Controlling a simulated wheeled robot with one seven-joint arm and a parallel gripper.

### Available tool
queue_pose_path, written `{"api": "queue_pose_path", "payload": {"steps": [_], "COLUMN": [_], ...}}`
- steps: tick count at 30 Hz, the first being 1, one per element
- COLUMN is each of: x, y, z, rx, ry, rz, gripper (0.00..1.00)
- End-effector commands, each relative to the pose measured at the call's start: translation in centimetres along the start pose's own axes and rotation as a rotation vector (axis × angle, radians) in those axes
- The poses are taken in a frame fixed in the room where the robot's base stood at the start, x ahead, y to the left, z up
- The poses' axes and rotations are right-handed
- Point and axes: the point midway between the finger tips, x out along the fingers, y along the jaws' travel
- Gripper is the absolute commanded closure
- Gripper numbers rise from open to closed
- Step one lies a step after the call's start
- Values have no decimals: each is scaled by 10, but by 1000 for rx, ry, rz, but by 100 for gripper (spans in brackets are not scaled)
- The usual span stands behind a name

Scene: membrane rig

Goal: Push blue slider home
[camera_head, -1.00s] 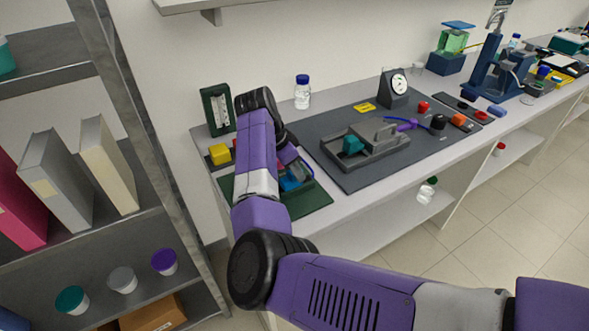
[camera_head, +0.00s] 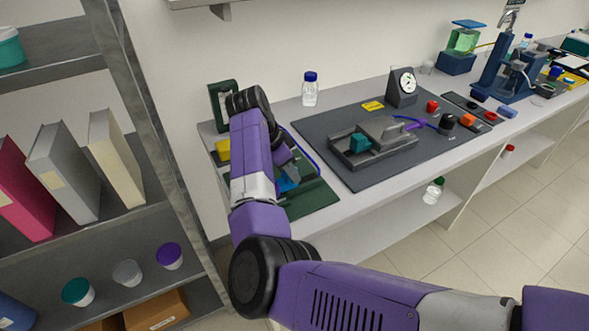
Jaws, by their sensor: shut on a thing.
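The blue slider (camera_head: 287,183) shows as a small blue piece low over the green board (camera_head: 312,198) at the near left end of the bench. My gripper (camera_head: 291,173) reaches down to it from behind my purple forearm, with its grey tip against the blue piece. The jaws are small and partly hidden, but they are shut on the blue piece. My forearm covers much of the board's left side. The slider's track and its end stop cannot be made out.
A grey fixture (camera_head: 392,155) with a teal block (camera_head: 360,142) stands on the dark mat (camera_head: 352,181) to the right. A yellow block (camera_head: 223,149) and a dark green frame (camera_head: 221,105) are left of my arm. A blue-capped bottle (camera_head: 310,90) stands behind.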

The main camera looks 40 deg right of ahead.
Motion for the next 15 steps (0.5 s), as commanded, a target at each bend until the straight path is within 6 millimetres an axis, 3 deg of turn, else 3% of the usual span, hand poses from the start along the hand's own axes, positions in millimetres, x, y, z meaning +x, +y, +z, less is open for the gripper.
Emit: {"api": "queue_pose_path", "payload": {"steps": [2,3,5,15], "x": [-1,-1,-1,-1], "y": [0,0,0,0], "z": [-1,-1,-1,-1], "rx": [1,1,1,1], "ry": [1,2,1,1], "rz": [-1,-1,-1,-1], "gripper": [100,60,48,45]}}
